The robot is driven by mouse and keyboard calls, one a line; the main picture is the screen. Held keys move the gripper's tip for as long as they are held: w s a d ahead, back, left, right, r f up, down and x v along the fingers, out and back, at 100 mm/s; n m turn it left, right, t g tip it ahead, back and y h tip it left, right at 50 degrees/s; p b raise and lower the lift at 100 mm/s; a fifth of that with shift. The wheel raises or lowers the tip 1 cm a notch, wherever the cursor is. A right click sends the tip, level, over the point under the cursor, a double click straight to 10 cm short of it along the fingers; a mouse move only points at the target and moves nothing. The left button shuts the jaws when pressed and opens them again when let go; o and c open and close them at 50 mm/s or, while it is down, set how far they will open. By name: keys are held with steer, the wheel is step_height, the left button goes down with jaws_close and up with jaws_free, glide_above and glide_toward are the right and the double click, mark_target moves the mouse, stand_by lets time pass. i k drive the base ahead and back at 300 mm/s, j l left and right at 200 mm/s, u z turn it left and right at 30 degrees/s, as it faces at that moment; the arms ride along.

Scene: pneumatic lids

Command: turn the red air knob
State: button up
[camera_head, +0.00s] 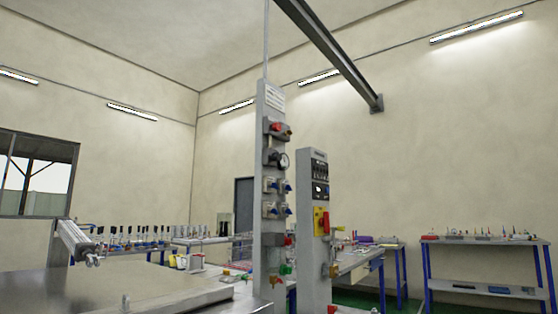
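A tall grey column (272,200) stands near the middle of the view and carries pneumatic parts. A small red knob (276,127) sits near its top, below a white label and above a round gauge (282,160). I take it for the red air knob; its turn position is too small to tell. Another red part (288,240) shows lower on the same column. My gripper is not in view, so its state and distance from the knob do not show.
A second grey column (314,185) stands close on the right with a red-and-yellow switch (321,222). A metal-topped surface (40,290) fills the lower left, with a grey cylinder-like device (78,242) behind it. Blue-legged benches (480,245) stand at the back right.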

mark_target(277, 127)
steer(key=i+u, duration=0.1)
steer(key=i, duration=0.5)
steer(key=i+l+u, duration=0.15)
steer(key=i, duration=0.45)
steer(key=i+l+u, duration=0.1)
steer(key=i, duration=0.5)
steer(key=i+l+u, duration=0.15)
steer(key=k+j, duration=0.05)
